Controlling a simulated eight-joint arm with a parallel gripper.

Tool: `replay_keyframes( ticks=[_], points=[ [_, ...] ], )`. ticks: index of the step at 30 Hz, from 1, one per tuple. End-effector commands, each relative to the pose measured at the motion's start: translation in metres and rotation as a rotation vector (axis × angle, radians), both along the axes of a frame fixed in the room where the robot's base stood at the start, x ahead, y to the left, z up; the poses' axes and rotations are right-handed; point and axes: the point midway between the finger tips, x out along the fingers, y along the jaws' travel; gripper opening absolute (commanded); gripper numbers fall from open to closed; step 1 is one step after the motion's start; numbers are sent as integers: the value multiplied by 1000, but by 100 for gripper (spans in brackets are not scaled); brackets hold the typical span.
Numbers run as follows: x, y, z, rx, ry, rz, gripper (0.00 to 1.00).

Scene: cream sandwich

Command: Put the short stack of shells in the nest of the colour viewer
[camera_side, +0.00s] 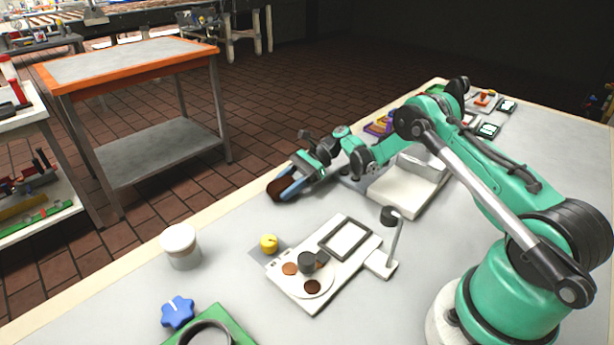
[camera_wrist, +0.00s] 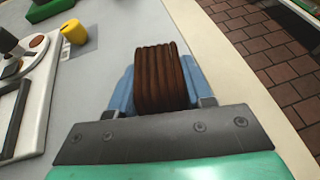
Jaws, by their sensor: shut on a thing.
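My gripper (camera_side: 291,188) is shut on a short stack of dark brown ridged shells (camera_side: 278,188). In the wrist view the stack (camera_wrist: 160,78) sits between the blue fingers of my gripper (camera_wrist: 160,92). My gripper holds the stack near the table's far edge; whether it touches the table I cannot tell. The colour viewer (camera_side: 348,284) is a white device on the table, with a round plate bearing brown discs, a dark knob and a dark-framed panel. It lies below and right of my gripper in the side view, apart from it. Its nest I cannot make out for sure.
A yellow knobbed piece (camera_side: 268,243) stands beside the viewer on a grey patch. A white lidded jar (camera_side: 181,247), a blue star-shaped knob (camera_side: 178,312) and a green block with a dark ring (camera_side: 237,335) lie at left. A white tray-like device (camera_side: 398,196) stands right of my gripper.

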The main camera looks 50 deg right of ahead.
Motion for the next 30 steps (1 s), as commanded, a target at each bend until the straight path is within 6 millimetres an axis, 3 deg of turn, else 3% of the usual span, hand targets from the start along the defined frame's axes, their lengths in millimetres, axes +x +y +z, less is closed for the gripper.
replay_keyframes(
  ticks=[8,14,17,30],
  points=[
    [0,0,3,0,0,0,0],
    [0,0,20,0,0,0,0],
    [0,0,41,0,0,0,0],
    [0,0,165,0,0,0,0]
  ],
)
